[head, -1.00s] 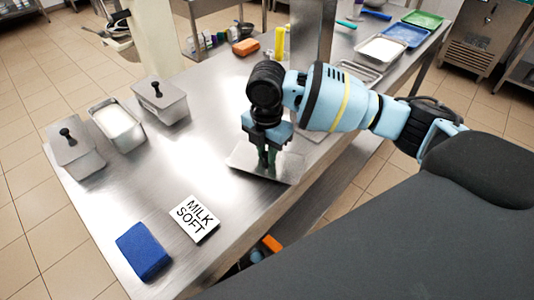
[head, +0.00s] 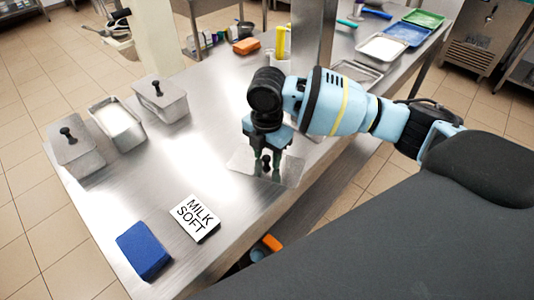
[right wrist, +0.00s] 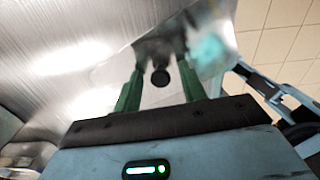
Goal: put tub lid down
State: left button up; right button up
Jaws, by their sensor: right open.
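The tub lid (head: 291,172), a flat shiny metal plate with a black knob, lies on the steel table near its right edge. My right gripper (head: 267,158) is just above it, pointing down, with its fingers open. In the right wrist view the dark knob (right wrist: 160,76) shows between the two green fingers (right wrist: 161,88), apart from both. An open metal tub (head: 117,121) with white contents stands at the left of the table. My left gripper is not in view.
Two lidded tubs (head: 76,148) (head: 160,98) stand either side of the open tub. A steel post (head: 312,35) rises behind my arm. The table's middle is clear.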

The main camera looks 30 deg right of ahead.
aim_at(267, 157)
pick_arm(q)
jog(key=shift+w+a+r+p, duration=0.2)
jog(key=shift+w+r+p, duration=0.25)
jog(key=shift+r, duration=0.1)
pick_arm(e)
notch_tip(267, 157, up, 12)
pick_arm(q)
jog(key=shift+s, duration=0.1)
pick_arm(e)
jog(key=shift+s, duration=0.1)
